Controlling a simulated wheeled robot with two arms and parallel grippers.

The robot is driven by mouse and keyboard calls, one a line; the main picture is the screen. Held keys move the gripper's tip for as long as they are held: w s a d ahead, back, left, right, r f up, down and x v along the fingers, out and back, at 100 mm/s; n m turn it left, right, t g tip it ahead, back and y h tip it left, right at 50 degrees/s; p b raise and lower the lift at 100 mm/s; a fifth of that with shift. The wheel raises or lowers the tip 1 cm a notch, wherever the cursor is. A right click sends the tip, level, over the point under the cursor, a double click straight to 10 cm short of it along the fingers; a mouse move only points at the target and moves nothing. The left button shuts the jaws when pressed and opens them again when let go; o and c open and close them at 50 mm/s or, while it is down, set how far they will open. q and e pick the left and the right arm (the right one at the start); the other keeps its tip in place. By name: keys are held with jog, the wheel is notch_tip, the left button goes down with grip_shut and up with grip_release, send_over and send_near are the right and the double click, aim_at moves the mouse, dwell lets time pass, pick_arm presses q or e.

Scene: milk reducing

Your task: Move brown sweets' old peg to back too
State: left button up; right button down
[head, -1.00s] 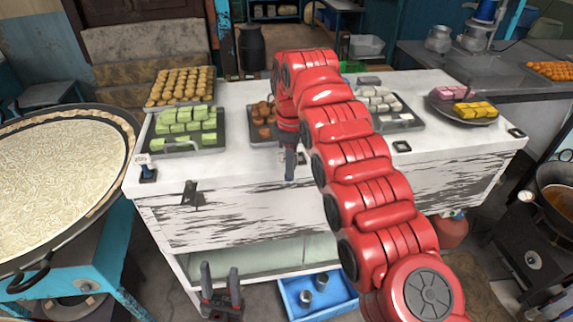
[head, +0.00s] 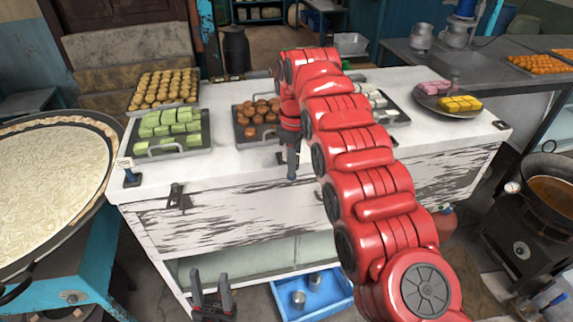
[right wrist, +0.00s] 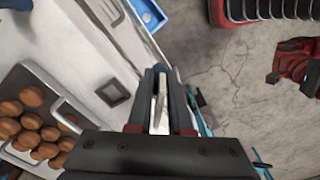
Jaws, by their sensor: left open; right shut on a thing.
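The brown sweets (head: 258,112) lie on a dark tray with a metal handle near the middle of the white counter; the wrist view also shows them (right wrist: 30,125). My right gripper (head: 291,176) points down at the counter's front edge, just right of that tray's front. In the right wrist view it is shut on a thin pale piece (right wrist: 158,105), which looks like the peg; the fingers hide most of it. My left gripper (head: 211,290) is open and empty, low before the counter.
Trays of green sweets (head: 173,130) and round yellow sweets (head: 163,88) stand at the left. White sweets are partly behind my right arm. Another peg (head: 131,174) stands at the front left corner. A blue crate (head: 335,302) sits below; a large pan (head: 50,165) is at left.

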jog(key=shift+d+f, duration=0.15)
jog(key=w+d+f+m+b, duration=0.2)
jog(key=d+f+m+b, duration=0.1)
jog(key=d+m, duration=0.3)
jog(key=shift+w+d+f, duration=0.2)
jog(key=shift+d+f, duration=0.1)
jog(key=shift+d, duration=0.7)
